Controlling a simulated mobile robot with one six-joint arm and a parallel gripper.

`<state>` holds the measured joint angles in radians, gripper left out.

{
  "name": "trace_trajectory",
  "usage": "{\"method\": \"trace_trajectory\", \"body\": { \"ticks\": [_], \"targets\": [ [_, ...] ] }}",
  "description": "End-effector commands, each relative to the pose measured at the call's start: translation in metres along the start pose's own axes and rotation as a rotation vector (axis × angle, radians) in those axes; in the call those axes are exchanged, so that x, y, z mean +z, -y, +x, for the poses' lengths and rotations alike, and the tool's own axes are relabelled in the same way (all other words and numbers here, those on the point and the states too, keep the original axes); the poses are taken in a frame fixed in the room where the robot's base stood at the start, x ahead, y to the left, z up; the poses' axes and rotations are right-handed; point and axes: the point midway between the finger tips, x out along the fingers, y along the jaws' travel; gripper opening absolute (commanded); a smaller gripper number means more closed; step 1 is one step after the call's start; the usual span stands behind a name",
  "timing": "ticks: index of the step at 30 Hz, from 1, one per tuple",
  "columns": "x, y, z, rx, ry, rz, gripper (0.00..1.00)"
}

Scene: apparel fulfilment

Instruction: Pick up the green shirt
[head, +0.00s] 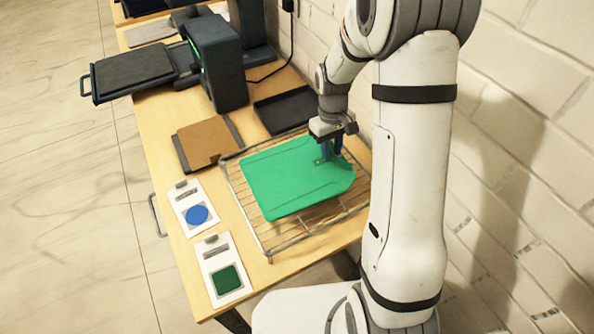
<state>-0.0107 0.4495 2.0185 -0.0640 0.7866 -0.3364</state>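The green shirt (287,180) lies flat, like a folded panel, on a wire rack (268,243) on the wooden table. My gripper (331,153) points down at the shirt's right, wall-side end. Its fingertips are at or very close to the cloth there. The green surface looks slightly uneven around the fingers. Whether the fingers are apart or closed on the cloth is too small to tell.
A black press with an extended platen (130,73) stands at the far end. A black tray (288,109) and a brown board (205,142) lie beyond the rack. Blue-circle (197,215) and green-square (227,279) cards lie left of it. A brick wall (535,165) borders the right.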

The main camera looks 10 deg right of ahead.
Motion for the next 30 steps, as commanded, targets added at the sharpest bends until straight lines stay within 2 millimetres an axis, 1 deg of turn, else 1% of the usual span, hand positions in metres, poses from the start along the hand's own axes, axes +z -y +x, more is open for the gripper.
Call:
{"method": "trace_trajectory", "body": {
  "ticks": [1, 6, 9, 22, 26, 30],
  "targets": [
    [0.000, 0.000, 0.000, 0.000, 0.000, 0.000, 0.20],
    [0.000, 0.000, 0.000, 0.000, 0.000, 0.001, 0.06],
    [0.000, 0.000, 0.000, 0.000, 0.000, 0.001, 0.00],
    [0.000, -0.001, -0.002, 0.000, -0.001, 0.001, 0.00],
    [0.001, -0.001, -0.016, 0.001, -0.004, 0.002, 0.00],
    [0.004, -0.001, -0.043, 0.002, -0.005, 0.002, 0.00]
  ]
}}
